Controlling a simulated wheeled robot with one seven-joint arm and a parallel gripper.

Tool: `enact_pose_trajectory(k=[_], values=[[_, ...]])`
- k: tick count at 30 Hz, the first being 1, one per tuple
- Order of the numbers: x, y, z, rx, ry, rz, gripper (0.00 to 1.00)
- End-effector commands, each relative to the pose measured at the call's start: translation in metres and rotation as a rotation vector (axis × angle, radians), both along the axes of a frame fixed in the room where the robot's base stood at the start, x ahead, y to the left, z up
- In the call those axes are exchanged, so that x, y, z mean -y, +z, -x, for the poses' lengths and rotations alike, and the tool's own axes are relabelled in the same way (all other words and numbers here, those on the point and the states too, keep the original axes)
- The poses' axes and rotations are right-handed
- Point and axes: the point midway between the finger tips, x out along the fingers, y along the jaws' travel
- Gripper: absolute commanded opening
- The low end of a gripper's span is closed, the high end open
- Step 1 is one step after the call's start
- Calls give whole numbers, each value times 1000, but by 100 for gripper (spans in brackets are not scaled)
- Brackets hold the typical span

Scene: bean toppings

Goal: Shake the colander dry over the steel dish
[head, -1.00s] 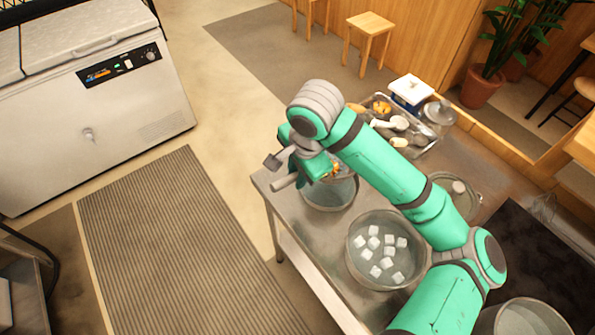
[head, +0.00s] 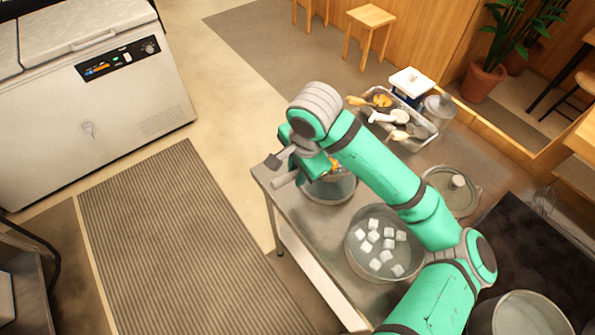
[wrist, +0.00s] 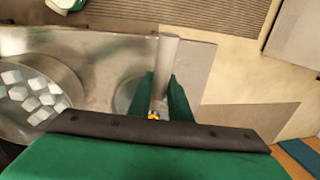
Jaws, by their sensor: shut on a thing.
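My gripper (wrist: 160,96) is shut on the grey handle (wrist: 166,62) of the colander, which shows between the green fingers in the wrist view. In the head view the handle (head: 285,179) sticks out to the left of my gripper. The colander's basket is mostly hidden by my gripper and arm; a bit of orange (head: 334,163) shows there. The steel dish (head: 332,193) stands on the table directly below; its rim also shows in the wrist view (wrist: 125,96). I cannot tell the gap between colander and dish, or whether water drips.
A large round bowl (head: 356,262) with several white cubes stands beside the dish. A tray of utensils (head: 424,131), a scale (head: 411,84) and a lidded pot (head: 440,108) stand at the back. A glass lid (head: 452,199) lies on the right. The table's left edge is close to the dish.

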Motion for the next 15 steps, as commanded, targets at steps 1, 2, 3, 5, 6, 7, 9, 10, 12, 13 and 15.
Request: enact_pose_trajectory(k=[1,2,3,5,6,7,9,10,12,13,15], values=[[0,0,0,0,0,0,0],[0,0,0,0,0,0,0],[0,0,0,0,0,0,0],[0,0,0,0,0,0,0],[0,1,0,1,0,-1,0],[-1,7,-1,2,2,0,0],[-1,33,-1,6,4,-1,0],[-1,37,-1,3,3,0,0],[0,18,1,-6,0,-1,0],[1,7,1,-6,-3,1,0],[-1,-1,0,-1,2,1,0]])
